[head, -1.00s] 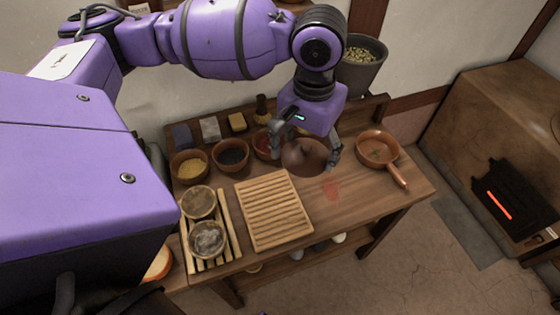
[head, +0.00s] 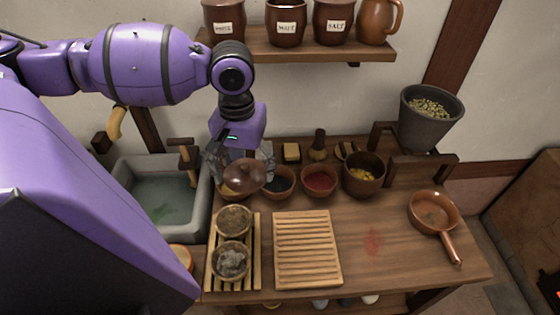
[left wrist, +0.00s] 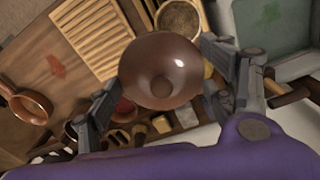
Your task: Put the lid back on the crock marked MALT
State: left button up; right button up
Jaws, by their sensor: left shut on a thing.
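The lid (head: 245,176), a round, glossy brown dome with a knob, is in my left gripper (head: 243,166). The gripper is shut on it above the left end of the worktop, and in the head view it overlaps a bowl. The lid also fills the middle of the left wrist view (left wrist: 160,72), with the fingers on both sides. The crock marked MALT (head: 286,16) is brown and stands mid-shelf, its top close to the picture edge, with a dark mouth that looks uncovered. The gripper is below and left of it. My right gripper is not in view.
The shelf (head: 290,45) also holds the SALT crock (head: 333,12), a crock with a hard-to-read label (head: 224,12) and a jug (head: 377,20). Below stand a brown pot with yellow contents (head: 363,184), small bowls, a slatted board (head: 307,248), a pan (head: 433,210) and a sink (head: 150,218).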

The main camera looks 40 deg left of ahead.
aim_at(231, 166)
pick_arm(q)
jog(key=shift+n, duration=0.4)
jog(key=a, duration=0.1)
jog(key=a+r, duration=0.1)
jog(key=a, duration=0.1)
jog(key=a+r, duration=0.1)
jog(key=shift+s+a+r, duration=0.2)
jog(key=shift+a, duration=0.05)
jog(key=r, duration=0.1)
jog(key=w+a+r, duration=0.1)
jog(key=shift+a+r, duration=0.3)
jog(key=shift+r, duration=0.05)
jog(key=shift+r, duration=0.1)
